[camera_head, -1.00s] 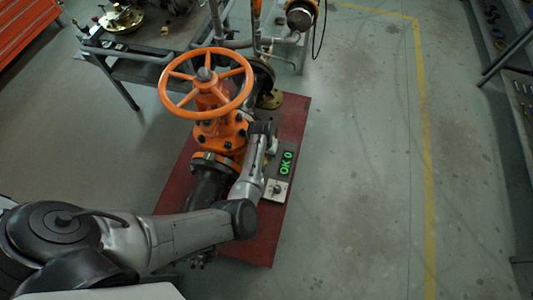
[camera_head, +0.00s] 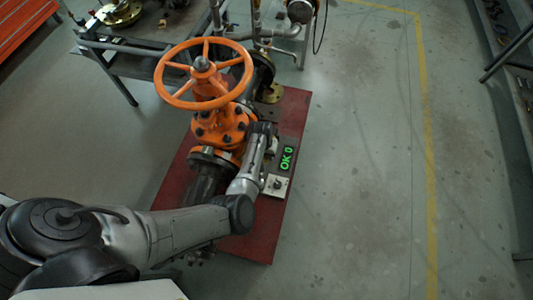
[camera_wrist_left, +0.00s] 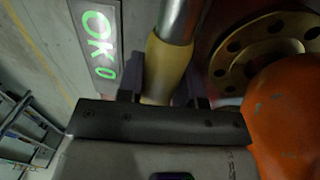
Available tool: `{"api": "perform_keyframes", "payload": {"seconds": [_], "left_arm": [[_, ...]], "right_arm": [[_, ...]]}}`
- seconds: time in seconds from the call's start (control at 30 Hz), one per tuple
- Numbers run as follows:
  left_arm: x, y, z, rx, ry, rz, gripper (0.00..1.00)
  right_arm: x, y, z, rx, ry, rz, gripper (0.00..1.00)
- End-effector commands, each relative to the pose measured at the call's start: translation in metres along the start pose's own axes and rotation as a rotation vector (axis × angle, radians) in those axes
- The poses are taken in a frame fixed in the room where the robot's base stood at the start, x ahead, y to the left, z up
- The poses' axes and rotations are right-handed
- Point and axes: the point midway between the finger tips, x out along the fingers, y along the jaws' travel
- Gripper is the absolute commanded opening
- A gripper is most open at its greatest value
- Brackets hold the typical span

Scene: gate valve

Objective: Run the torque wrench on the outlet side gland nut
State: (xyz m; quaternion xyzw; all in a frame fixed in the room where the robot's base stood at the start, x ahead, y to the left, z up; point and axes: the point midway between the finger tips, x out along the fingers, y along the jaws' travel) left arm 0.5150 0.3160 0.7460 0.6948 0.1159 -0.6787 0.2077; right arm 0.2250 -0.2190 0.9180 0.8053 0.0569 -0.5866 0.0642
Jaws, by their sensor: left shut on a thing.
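The orange gate valve (camera_head: 223,121) with its large orange handwheel (camera_head: 203,72) stands on a dark red base plate (camera_head: 262,232). My left gripper (camera_head: 264,128) is beside the valve body, on its right. In the left wrist view, my left gripper (camera_wrist_left: 163,88) is shut on the yellow sleeve of a round metal shaft, which looks like the torque wrench (camera_wrist_left: 168,65). The shaft runs on out of the top of that view, so its far end is hidden. The gland nuts cannot be made out under the handwheel. My right gripper is out of view.
A box with a green "OK 0" display (camera_head: 287,158) is just right of my left arm; it also shows in the left wrist view (camera_wrist_left: 98,38). A workbench (camera_head: 148,57) is at the back left. The floor to the right is clear.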

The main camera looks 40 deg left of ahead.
Motion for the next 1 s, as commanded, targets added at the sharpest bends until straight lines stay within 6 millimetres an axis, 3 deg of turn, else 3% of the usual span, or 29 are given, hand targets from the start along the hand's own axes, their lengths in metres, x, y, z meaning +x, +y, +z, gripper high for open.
{"api": "perform_keyframes", "payload": {"seconds": [0.3, 0.33, 0.6, 0.83, 1.0], "left_arm": [[-0.0015, 0.0003, -0.0016, 0.000, 0.004, 0.000, 0.00], [-0.0015, 0.0003, -0.0016, 0.000, 0.004, 0.000, 0.36], [-0.0005, 0.0001, -0.0007, 0.000, 0.002, 0.000, 0.62], [0.0014, -0.0003, 0.0012, 0.000, -0.003, 0.000, 0.63], [-0.0076, 0.0012, 0.0005, 0.001, -0.001, 0.000, 0.63]], "right_arm": [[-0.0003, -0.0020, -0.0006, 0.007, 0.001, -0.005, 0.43], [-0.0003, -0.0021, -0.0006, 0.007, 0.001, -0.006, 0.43], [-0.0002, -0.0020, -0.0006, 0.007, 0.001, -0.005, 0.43], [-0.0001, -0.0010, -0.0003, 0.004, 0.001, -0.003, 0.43], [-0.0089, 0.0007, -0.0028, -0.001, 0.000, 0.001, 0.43]]}}
